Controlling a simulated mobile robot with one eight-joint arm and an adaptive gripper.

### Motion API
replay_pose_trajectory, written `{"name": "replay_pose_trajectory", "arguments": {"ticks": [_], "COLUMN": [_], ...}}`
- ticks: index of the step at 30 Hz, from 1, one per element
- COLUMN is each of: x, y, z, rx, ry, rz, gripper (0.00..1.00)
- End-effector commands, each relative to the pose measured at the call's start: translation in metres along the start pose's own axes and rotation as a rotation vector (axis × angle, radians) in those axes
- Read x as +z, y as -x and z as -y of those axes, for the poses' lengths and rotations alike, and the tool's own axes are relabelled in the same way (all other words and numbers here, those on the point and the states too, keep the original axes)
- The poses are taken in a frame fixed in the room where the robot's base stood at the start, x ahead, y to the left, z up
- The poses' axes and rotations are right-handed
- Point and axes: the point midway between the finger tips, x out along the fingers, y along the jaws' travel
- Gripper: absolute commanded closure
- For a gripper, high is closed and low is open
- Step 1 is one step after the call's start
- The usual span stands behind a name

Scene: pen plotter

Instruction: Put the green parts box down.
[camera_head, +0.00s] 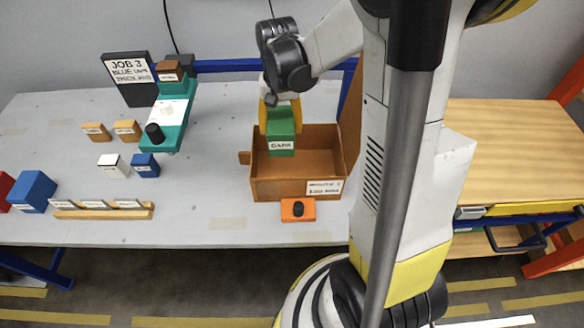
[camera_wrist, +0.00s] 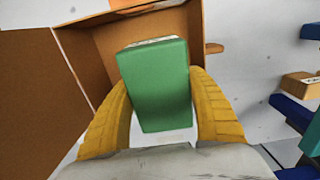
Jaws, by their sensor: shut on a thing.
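The green parts box (camera_head: 281,138) has a white label on its front and is held at the open brown box. My gripper (camera_wrist: 162,105) has its two yellow fingers shut on the green parts box (camera_wrist: 156,85), one on each side. In the head view my gripper (camera_head: 281,112) comes down from above, over the left part of the brown box (camera_head: 265,190). The brown box also shows behind the green box in the wrist view (camera_wrist: 95,60). I cannot tell whether the green box touches the brown box's floor.
An orange block with a black knob (camera_head: 298,209) sits in front of the brown box. A teal device (camera_head: 168,115), a job sign (camera_head: 130,78), small boxes and a wooden rack (camera_head: 103,213) stand to the left. The table (camera_head: 212,190) left of the brown box is clear.

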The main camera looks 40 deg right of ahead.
Motion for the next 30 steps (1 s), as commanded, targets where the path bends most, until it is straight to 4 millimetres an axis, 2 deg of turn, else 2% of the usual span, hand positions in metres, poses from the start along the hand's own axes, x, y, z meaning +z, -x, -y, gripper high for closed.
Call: {"name": "replay_pose_trajectory", "arguments": {"ticks": [1,10,16,23,30], "x": [0.001,0.001,0.001,0.001,0.001], "y": [-0.015,-0.055,-0.095,-0.116,-0.147], "z": [0.0,0.0,0.0,0.0,0.0], "rx": [0.0,0.0,0.0,0.0,0.0], "ry": [0.0,0.0,0.0,0.0,0.0], "rz": [0.001,0.001,0.001,0.001,0.001], "gripper": [0.78,0.78,0.78,0.78,0.78]}}
